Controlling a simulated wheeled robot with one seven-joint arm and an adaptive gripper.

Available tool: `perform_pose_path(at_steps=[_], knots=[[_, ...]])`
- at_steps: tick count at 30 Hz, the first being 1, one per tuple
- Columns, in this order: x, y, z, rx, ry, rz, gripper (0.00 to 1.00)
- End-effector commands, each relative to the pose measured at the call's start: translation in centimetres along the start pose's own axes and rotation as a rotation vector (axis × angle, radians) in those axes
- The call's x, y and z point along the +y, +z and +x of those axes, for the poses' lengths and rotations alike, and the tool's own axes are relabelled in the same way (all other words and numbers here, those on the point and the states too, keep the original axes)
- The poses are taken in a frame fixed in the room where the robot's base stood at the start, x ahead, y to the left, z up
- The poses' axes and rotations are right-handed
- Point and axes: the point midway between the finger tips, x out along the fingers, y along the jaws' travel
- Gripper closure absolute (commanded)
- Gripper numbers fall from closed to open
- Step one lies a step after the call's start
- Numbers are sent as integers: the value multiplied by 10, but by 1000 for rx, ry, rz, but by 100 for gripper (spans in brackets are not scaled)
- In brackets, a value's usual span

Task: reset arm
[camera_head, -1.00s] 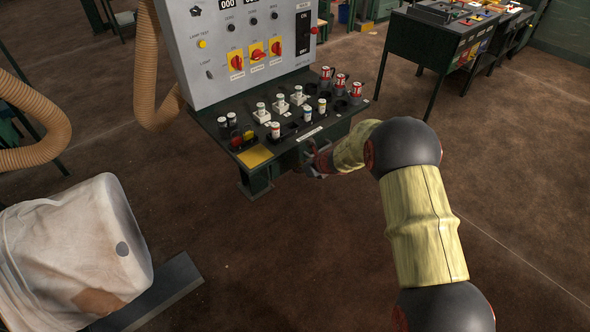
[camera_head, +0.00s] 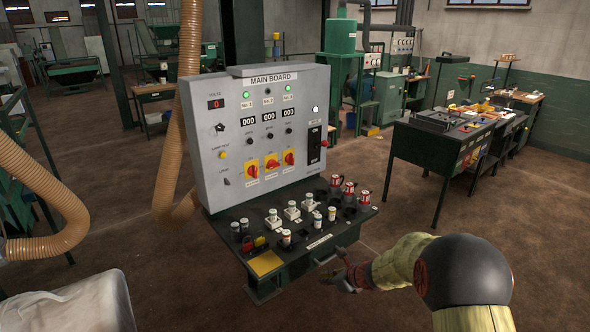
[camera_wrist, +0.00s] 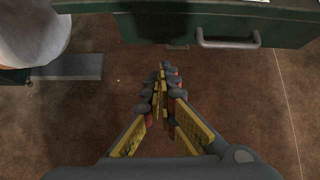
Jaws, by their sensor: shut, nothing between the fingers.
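My gripper (camera_head: 346,277) is in front of the main board's console shelf, at its lower right edge in the head view. In the wrist view my gripper (camera_wrist: 162,82) points down over bare brown floor, its yellow-lined fingers together at the tips with nothing between them. My arm reaches in from the lower right. The grey main board (camera_head: 262,135) stands upright behind the console shelf (camera_head: 330,238).
A green cabinet with a handle (camera_wrist: 228,42) lies close at the top of the wrist view. The white bulk bag (camera_head: 70,305) is at the lower left, a ribbed hose (camera_head: 40,190) beside it. A dark workbench (camera_head: 440,150) stands at right. Floor between is clear.

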Motion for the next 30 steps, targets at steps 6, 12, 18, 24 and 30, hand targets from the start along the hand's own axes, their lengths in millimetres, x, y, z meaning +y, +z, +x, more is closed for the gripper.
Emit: perform_pose_path(at_steps=[6,12,18,24,30], knots=[[52,-36,-7,51,163,-405,100],[110,-51,-72,68,353,-922,100],[158,-62,-178,84,529,-1498,100],[182,-81,-277,157,642,-1958,100],[191,-98,-358,298,671,-2279,100]])
